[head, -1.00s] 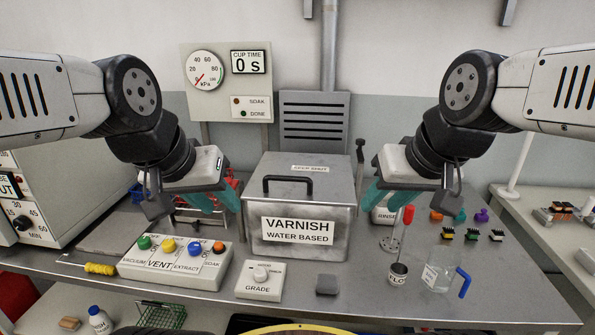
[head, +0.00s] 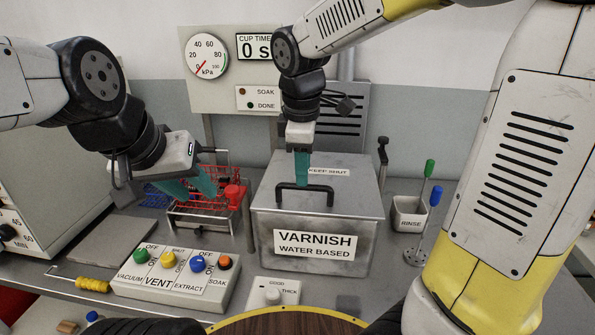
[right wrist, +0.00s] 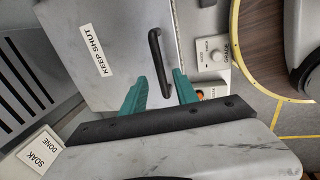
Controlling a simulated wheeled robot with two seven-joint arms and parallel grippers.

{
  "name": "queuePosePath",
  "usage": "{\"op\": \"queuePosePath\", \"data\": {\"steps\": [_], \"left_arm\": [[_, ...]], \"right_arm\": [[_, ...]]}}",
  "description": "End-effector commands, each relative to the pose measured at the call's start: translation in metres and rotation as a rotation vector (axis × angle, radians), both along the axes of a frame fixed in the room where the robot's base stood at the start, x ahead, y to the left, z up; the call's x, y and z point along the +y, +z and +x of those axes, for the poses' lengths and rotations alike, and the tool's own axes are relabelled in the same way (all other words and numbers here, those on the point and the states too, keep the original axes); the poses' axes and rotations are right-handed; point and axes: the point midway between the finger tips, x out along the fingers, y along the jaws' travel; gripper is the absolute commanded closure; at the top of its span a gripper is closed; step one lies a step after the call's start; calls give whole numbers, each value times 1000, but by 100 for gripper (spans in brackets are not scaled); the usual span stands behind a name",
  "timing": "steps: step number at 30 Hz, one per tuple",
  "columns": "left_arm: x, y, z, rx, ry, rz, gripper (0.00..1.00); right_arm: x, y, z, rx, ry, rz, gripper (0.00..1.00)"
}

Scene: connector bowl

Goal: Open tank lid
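The grey metal varnish tank (head: 275,249) stands mid-bench with its flat lid (head: 345,190) lying closed on top. The lid carries a black bar handle (head: 284,196) and a "KEEP SHUT" label. My right gripper (head: 303,181) points down over the lid at the handle. In the right wrist view, its teal fingers (right wrist: 160,96) are apart, on either side of the near end of the handle (right wrist: 156,55). Contact with the handle cannot be told.
A red wire basket (head: 205,210) stands left of the tank. The vent button panel (head: 172,278) and grade dial box (head: 273,294) are in front. A rinse cup (head: 409,214) stands to the right. My right arm hides much of the bench's right side.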

Motion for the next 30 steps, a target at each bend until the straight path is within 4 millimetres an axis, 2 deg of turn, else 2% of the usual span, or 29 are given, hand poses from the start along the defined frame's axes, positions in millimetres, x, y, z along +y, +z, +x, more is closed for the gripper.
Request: {"op": "queuePosePath", "data": {"steps": [3, 7, 17, 23, 30], "left_arm": [[0, 0, 0, 0, 0, 0, 64], [0, 0, 0, 0, 0, 0, 64], [0, 0, 0, 0, 0, 0, 64], [0, 0, 0, 0, 0, 0, 64], [0, 0, 0, 0, 0, 0, 64]], "right_arm": [[-1, -18, 3, 2, 0, -1, 64], [-1, -30, 5, 2, -1, 1, 64], [-1, -34, 6, 0, -2, 2, 64], [-1, -34, 6, 0, -2, 2, 100], [-1, -34, 6, -1, -3, 2, 100]]}}
